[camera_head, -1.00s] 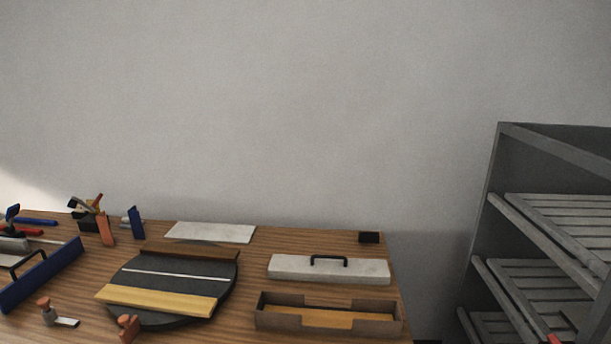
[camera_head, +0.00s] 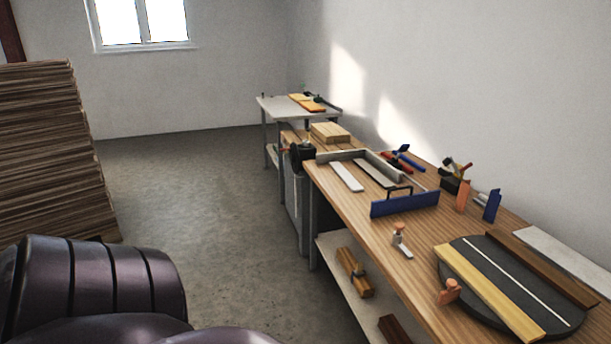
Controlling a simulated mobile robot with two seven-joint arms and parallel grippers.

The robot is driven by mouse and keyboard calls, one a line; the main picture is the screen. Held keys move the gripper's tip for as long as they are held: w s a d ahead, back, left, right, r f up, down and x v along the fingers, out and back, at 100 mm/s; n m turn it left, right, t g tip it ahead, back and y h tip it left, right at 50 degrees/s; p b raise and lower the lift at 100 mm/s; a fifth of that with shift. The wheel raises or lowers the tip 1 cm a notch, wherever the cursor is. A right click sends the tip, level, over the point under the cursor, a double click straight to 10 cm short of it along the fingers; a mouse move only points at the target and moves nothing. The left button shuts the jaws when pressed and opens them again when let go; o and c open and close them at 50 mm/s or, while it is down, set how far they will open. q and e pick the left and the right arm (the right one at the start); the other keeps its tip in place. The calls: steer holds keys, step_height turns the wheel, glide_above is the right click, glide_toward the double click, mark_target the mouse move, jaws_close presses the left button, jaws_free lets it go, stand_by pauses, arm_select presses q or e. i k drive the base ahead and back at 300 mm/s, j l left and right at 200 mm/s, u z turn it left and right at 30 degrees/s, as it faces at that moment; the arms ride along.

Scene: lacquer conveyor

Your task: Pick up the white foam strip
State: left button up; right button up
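A short white strip (camera_head: 347,176) lies flat near the left end of the wooden workbench, and it looks like the foam strip. A paler grey-white strip (camera_head: 376,173) lies beside it, against a grey fence. A thin white strip (camera_head: 516,278) also lies across the dark round turntable, so I cannot be sure from looks alone which one is foam. Neither of my grippers is in view; only a dark, glossy part of my own body shows at the lower left.
The wooden workbench (camera_head: 430,247) also holds a blue board (camera_head: 405,204), the dark turntable (camera_head: 575,318) with a yellow bar, clamps and a white slab (camera_head: 565,255). A tall sheet stack (camera_head: 45,150) stands at the left. Open concrete floor (camera_head: 205,190) lies between.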

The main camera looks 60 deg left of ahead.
mark_target(354, 185)
steer(key=u, duration=1.65)
steer(key=z, duration=2.05)
steer(key=u, duration=1.95)
steer(key=i+u, duration=0.15)
steer(key=k+j, duration=0.05)
